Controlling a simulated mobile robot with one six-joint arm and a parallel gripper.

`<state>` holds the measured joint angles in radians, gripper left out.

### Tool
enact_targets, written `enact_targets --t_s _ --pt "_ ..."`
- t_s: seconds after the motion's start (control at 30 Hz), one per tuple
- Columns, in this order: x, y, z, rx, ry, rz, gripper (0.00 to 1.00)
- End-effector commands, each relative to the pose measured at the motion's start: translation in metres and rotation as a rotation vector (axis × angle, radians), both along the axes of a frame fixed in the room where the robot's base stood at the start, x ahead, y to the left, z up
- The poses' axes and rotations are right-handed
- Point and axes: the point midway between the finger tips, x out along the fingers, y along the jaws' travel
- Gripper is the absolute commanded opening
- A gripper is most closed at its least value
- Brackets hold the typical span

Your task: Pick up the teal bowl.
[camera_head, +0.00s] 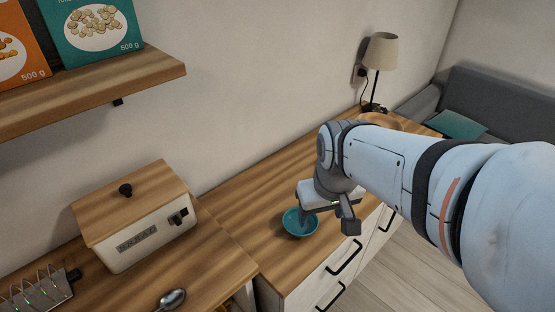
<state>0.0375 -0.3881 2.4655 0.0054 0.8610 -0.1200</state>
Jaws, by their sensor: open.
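The teal bowl (294,229) sits upright on the wooden top of the drawer cabinet, near its front edge. My gripper (338,224) is open, its fingers pointing down at the bowl. One finger shows over the bowl's inside and the other hangs to the right of the bowl, past its rim. I cannot tell whether a finger touches the bowl. Part of the bowl's right side is hidden by the finger.
A bread bin (150,236) with a wooden lid stands on the left counter, with a toast rack (40,291) and a spoon (172,298) nearby. A lamp (380,53) stands at the back. A shelf (90,93) with boxes juts out upper left. The cabinet top left of the bowl is clear.

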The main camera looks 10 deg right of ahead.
Motion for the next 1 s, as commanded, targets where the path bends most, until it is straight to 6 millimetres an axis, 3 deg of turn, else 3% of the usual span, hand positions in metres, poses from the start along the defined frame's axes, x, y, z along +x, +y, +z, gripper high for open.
enact_targets --t_s 0.27,0.5,0.7,1.0 --pt "0.063 0.002 -0.032 -0.033 0.089 0.220 0.85" --pt "0.109 0.003 -0.079 -0.049 0.154 0.411 1.00" --pt "0.130 0.004 -0.113 -0.055 0.187 0.526 1.00" --pt "0.137 0.005 -0.141 -0.055 0.203 0.576 1.00"
